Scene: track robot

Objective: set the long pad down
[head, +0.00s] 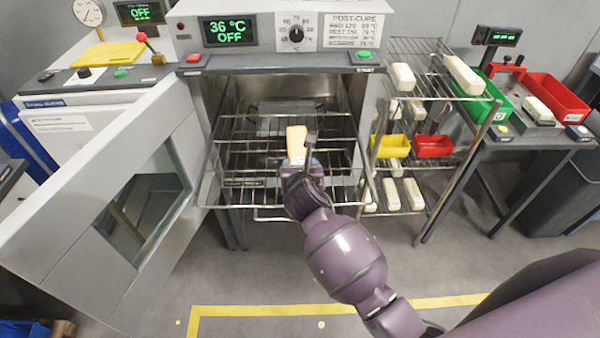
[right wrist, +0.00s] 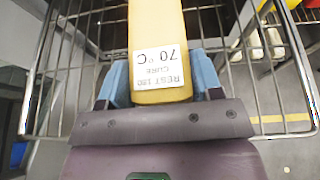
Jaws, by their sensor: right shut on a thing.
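The long pad (head: 296,142) is a yellow-cream bar, seen end-on ahead of my right gripper (head: 299,166) in the head view. The oven display reads 36 °C OFF. My left gripper is not in view.
The oven door (head: 110,200) stands open on the left. A wire rack (head: 455,170) at right holds several cream pads, a yellow bin (head: 391,146) and a red bin (head: 433,146). A grey bench (head: 530,138) is beyond it.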

